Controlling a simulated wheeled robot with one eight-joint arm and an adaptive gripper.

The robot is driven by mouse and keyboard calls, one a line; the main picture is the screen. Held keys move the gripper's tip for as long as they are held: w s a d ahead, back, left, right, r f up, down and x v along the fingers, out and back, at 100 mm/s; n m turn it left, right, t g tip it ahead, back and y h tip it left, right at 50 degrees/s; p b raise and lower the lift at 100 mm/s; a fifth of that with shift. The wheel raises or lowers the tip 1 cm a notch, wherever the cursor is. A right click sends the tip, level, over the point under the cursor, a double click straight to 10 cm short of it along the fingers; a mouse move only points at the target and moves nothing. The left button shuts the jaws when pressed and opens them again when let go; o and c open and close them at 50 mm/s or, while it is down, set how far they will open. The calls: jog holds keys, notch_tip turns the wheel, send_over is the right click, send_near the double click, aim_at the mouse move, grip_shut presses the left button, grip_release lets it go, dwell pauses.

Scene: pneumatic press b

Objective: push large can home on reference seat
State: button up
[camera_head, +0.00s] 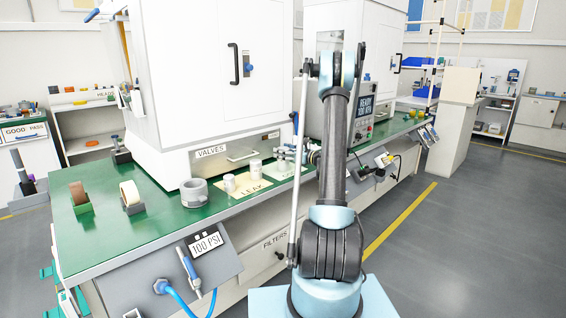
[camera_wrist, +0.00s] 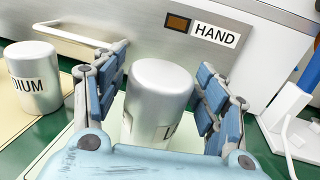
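The large can, a silver cylinder (camera_wrist: 158,95) with a label starting with "L", stands upright in the middle of the wrist view. My gripper (camera_wrist: 165,85) has its blue-padded fingers apart on either side of the can; slim gaps appear between pads and can. The can's base is hidden behind my gripper's palm. I cannot tell which thing is the reference seat.
A can labelled "...DIUM" (camera_wrist: 32,78) stands left of my gripper. A HAND-labelled panel (camera_wrist: 190,22) is close behind. The green bench front (camera_head: 120,245) is clear.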

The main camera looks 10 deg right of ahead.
jog(key=c, duration=0.9)
jog(key=shift+r, duration=0.1)
